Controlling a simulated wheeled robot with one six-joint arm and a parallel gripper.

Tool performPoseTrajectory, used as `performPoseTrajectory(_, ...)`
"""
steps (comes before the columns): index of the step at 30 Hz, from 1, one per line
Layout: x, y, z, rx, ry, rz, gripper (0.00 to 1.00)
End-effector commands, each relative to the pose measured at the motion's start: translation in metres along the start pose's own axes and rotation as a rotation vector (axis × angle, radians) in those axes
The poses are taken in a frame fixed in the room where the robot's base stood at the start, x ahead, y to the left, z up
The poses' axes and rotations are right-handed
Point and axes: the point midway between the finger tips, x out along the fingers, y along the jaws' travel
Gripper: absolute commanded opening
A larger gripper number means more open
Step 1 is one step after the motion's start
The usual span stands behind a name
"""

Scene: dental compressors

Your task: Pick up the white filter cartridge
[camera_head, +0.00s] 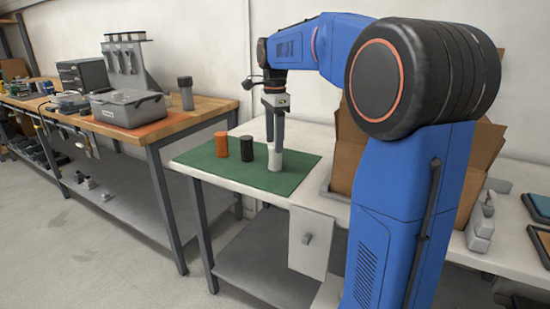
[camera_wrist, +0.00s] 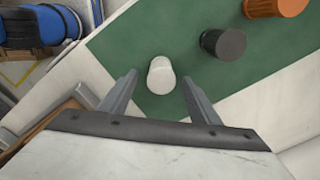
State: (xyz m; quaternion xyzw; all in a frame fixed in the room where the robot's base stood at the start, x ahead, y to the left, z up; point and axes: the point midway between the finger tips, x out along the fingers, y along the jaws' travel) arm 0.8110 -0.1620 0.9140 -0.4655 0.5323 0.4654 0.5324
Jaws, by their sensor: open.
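The white filter cartridge (camera_head: 274,160) stands upright on the green mat (camera_head: 207,160), partly hidden behind my fingers in the head view. In the wrist view the white cartridge (camera_wrist: 161,75) lies ahead of and between the two fingertips, with a gap on each side. My gripper (camera_head: 275,143) points down over it, open and empty; its two fingers also show in the wrist view (camera_wrist: 160,84). Whether the fingertips reach down beside the cartridge is hard to tell.
A black cartridge (camera_head: 246,148) and an orange cartridge (camera_head: 221,145) stand left of the white one on the mat. Cardboard boxes (camera_head: 352,150) stand close on the right. A wooden workbench (camera_head: 190,112) with a grey case (camera_head: 128,107) is at the left. The mat's front is clear.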

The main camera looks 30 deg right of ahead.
Motion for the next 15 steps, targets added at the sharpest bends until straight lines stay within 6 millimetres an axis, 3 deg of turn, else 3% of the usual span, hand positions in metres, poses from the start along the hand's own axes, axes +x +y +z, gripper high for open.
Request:
performPoseTrajectory(10, 0.026, 0.0, -0.001, 0.0, 0.0, 0.002, 0.57)
performPoseTrajectory(15, 0.049, -0.003, -0.003, 0.0, 0.0, 0.002, 0.57)
